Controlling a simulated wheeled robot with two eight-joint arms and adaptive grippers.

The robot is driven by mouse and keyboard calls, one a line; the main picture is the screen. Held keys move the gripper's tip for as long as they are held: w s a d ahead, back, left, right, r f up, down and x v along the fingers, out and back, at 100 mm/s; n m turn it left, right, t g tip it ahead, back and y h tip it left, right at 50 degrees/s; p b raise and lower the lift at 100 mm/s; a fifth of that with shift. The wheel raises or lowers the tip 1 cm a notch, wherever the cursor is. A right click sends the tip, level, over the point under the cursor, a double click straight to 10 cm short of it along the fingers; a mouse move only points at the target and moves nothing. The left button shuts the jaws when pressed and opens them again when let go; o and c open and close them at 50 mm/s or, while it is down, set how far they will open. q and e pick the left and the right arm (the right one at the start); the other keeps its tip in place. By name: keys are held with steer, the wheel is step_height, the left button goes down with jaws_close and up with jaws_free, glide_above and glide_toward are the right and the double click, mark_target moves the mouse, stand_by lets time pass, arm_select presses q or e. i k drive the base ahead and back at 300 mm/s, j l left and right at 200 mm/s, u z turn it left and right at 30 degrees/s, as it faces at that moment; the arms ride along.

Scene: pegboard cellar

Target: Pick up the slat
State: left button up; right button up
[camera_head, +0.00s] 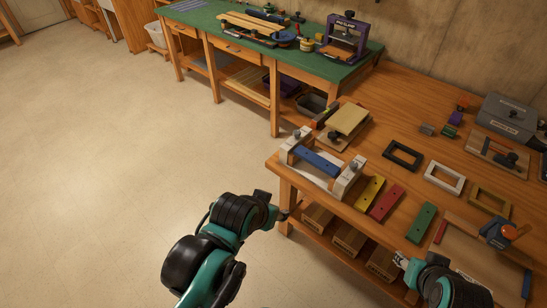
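Several coloured slats are on the wooden bench (395,170); I cannot tell which one the task names. A blue slat (315,162) spans a pale two-post holder (349,178). A yellow slat (370,192), a red slat (386,203) and a green slat (421,223) lie in a row along the front edge. My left gripper (284,215) is beside the bench's near left corner, apart from the slats. My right gripper (401,259) is at the front edge, in front of the green slat. Both grippers are small here and their fingers are hard to make out.
Black, white and ochre frames (403,155) lie behind the slats. A grey metal box (508,116) stands at the back right. A tray with an orange-knobbed tool (501,232) is at the right. A green-topped bench (255,39) stands behind. Open floor lies to the left.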

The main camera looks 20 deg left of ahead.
mark_target(332, 170)
steer(key=u, duration=0.4)
steer(key=i+l+z, duration=0.1)
steer(key=i+z, duration=0.2)
steer(key=i, duration=0.7)
